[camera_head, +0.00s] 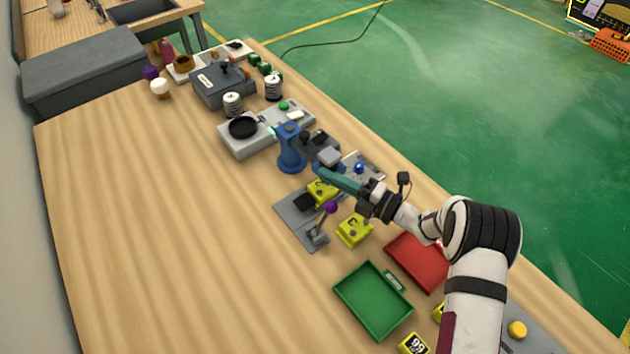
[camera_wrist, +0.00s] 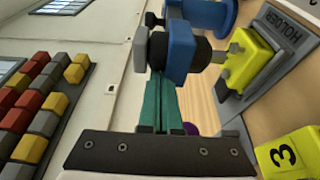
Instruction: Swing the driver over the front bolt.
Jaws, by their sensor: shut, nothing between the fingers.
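The blue driver stand (camera_head: 291,150) stands upright on the table near the middle of the head view. Its blue-and-grey driver head (camera_wrist: 180,48) is close up in the wrist view, its tip pointing at a metal bolt (camera_wrist: 235,48) on a yellow block (camera_wrist: 250,60). I cannot tell whether tip and bolt touch. That yellow block (camera_head: 322,192) sits in the grey holder (camera_head: 300,222). My gripper (camera_head: 324,174), with teal fingers, is shut and empty beside the driver head; in the wrist view its fingertips (camera_wrist: 164,82) reach the head, and contact is unclear.
A lever with a purple knob (camera_head: 330,207) stands on the holder plate. A second yellow block (camera_head: 354,230), a green tray (camera_head: 372,302) and a red tray (camera_head: 416,262) lie nearer. A black dish on a grey unit (camera_head: 246,136) stands behind. The table's left side is clear.

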